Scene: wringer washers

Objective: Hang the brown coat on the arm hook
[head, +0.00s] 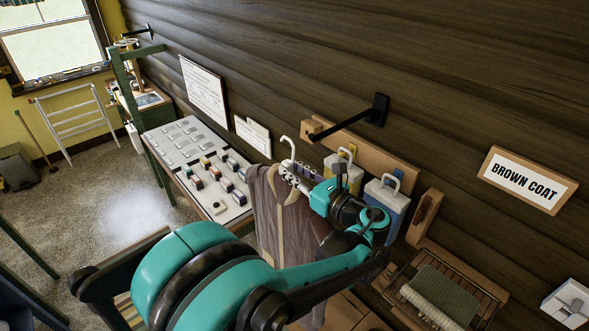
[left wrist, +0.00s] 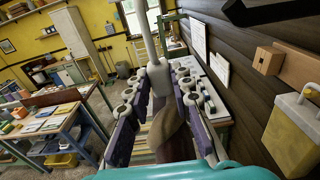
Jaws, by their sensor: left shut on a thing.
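The brown coat (head: 288,220) hangs on a pale hanger (head: 288,152) with a white hook at its top. My left gripper (head: 290,177) is shut on the hanger's neck, just below the hook. In the left wrist view, the hanger's neck (left wrist: 158,75) stands between the fingers (left wrist: 160,98), with brown cloth below. The black arm hook (head: 350,122) juts from the plank wall. The hanger's hook is left of and below the arm's tip in the head view, visibly apart from it. My right gripper is not in view.
A "BROWN COAT" sign (head: 526,181) is on the wall at right. A wooden rail (head: 370,152) runs under the arm hook, above yellow and blue boxes (head: 386,205). A panel of small blocks (head: 200,168) stands at left. Folded cloths (head: 440,295) lie on a rack at lower right.

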